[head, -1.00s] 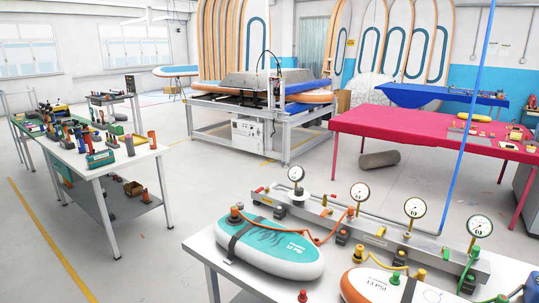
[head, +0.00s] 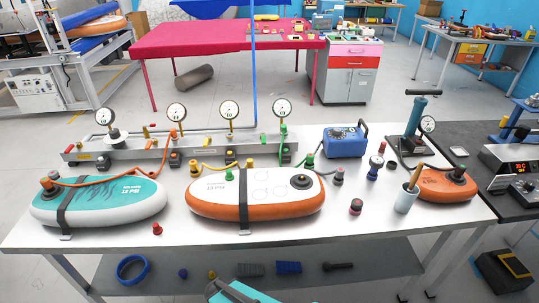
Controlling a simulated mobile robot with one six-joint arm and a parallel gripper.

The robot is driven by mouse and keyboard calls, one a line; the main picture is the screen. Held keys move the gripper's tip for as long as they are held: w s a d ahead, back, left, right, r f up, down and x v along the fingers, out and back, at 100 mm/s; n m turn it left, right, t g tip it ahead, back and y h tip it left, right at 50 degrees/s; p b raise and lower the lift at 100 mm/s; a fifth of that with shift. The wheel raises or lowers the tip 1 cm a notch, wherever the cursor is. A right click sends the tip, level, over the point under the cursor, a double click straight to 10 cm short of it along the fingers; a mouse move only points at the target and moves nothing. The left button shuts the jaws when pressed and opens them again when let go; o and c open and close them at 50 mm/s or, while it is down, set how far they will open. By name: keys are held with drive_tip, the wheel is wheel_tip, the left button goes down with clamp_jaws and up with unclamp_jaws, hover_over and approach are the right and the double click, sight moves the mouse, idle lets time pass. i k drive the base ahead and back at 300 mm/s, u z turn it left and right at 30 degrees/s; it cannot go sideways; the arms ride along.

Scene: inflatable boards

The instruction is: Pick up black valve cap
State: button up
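I cannot single out one black valve cap for sure. Small dark cap-like pieces stand on the white table (head: 275,222): one dark piece with a reddish band (head: 356,207) near the front, one dark grey piece (head: 338,176) right of the white and orange board, and one dark piece with a red part (head: 375,166) beyond it. A black round valve fitting (head: 303,182) sits on the white and orange board (head: 255,207).
A teal and white board (head: 110,205) lies left, a small orange board (head: 435,186) right. Behind stand a gauge manifold (head: 150,150), blue box (head: 345,142) and hand pump (head: 417,118). A grey cup (head: 405,200) and red cap (head: 157,229) stand near the front. The front edge has free room.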

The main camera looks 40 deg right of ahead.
sight(357, 204)
drive_tip(key=u, duration=1.35)
drive_tip(key=k, duration=0.15)
drive_tip(key=z, duration=3.5)
drive_tip(key=k, duration=0.65)
drive_tip(key=u, duration=0.2)
drive_tip(key=i, duration=0.6)
